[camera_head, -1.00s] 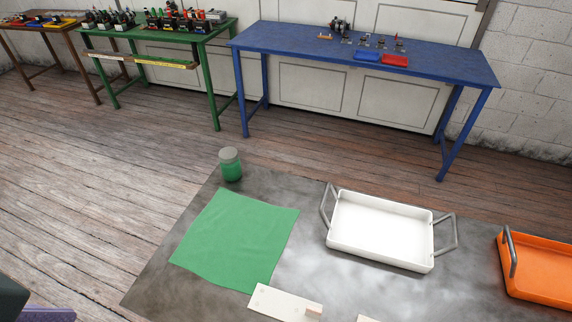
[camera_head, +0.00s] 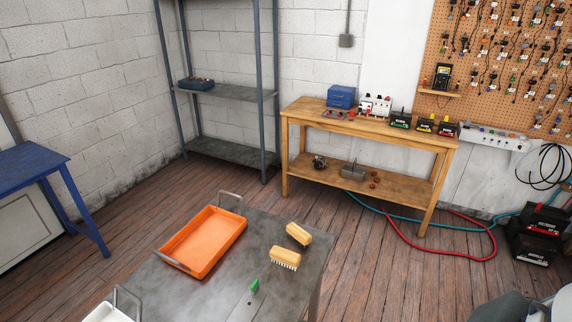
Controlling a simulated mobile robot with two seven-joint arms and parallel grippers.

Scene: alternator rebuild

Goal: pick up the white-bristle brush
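A brush with a yellow wooden block and white bristles (camera_head: 285,255) lies on the grey table (camera_head: 225,292), near its right side. Its pale bristles show along the lower edge. A second brush with a similar yellow block (camera_head: 299,233) lies just behind it, towards the table's far right corner. The two brushes are close together but look apart. Neither of my grippers is in view.
An orange tray (camera_head: 208,241) with metal handles stands left of the brushes. Part of a white tray (camera_head: 105,313) shows at lower left. A small green piece (camera_head: 255,286) is in front of the brushes. A wooden bench (camera_head: 375,131) stands behind, beyond open floor.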

